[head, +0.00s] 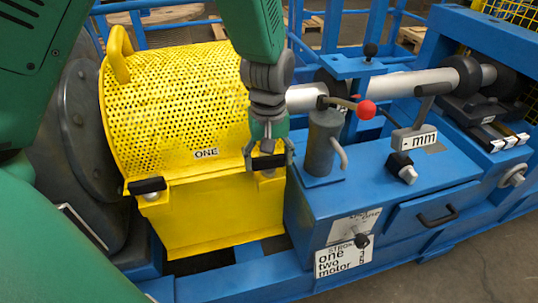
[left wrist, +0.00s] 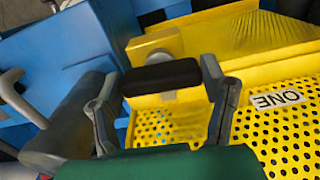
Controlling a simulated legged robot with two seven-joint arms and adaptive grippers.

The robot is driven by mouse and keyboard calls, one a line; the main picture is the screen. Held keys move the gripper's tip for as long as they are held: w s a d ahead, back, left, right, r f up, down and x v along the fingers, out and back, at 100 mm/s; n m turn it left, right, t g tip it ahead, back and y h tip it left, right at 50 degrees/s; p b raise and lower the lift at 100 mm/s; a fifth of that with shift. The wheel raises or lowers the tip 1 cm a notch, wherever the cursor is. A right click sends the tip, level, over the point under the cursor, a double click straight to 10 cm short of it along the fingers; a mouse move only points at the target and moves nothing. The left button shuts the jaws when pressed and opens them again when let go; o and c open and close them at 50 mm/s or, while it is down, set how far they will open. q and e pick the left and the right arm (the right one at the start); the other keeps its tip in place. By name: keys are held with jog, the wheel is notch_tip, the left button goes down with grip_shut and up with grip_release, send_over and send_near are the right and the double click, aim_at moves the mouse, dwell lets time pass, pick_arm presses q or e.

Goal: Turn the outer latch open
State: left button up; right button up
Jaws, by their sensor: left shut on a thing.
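A yellow perforated guard (head: 175,95) marked ONE has two black-handled latches along its front edge. The left latch (head: 147,186) lies level and free. The right latch (head: 268,173) is mostly hidden behind my left gripper (head: 267,160), which reaches down from above. In the left wrist view, the black handle (left wrist: 160,77) of this right latch lies between the two fingers of my left gripper (left wrist: 160,90), lengthwise across the gap. The fingers are shut on its ends. A round pale boss (left wrist: 158,45) sits beside the handle. My right gripper is not in view.
A grey post (head: 323,145) and a lever with a red knob (head: 366,109) stand close to the right of my gripper. A blue machine bed (head: 400,225) with a drawer extends right. A yellow carry handle (head: 118,55) rises at the guard's left.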

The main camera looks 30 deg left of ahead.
pick_arm(q)
jog(key=m+p, duration=0.5)
jog(key=p, duration=0.1)
jog(key=m+p, duration=0.3)
jog(key=shift+w+r+m+p, duration=0.2)
jog(key=shift+r+m+p, duration=0.05)
jog(key=shift+m+p, duration=0.1)
jog(key=m+p, duration=0.3)
jog(key=m, duration=0.1)
jog(key=shift+f+m+p, duration=0.2)
jog(key=shift+m+p, duration=1.15)
jog(key=shift+m, duration=0.9)
jog(key=o, duration=1.1)
jog(key=shift+c, duration=0.2)
jog(key=shift+o, duration=0.4)
jog(key=shift+w+f, duration=0.1)
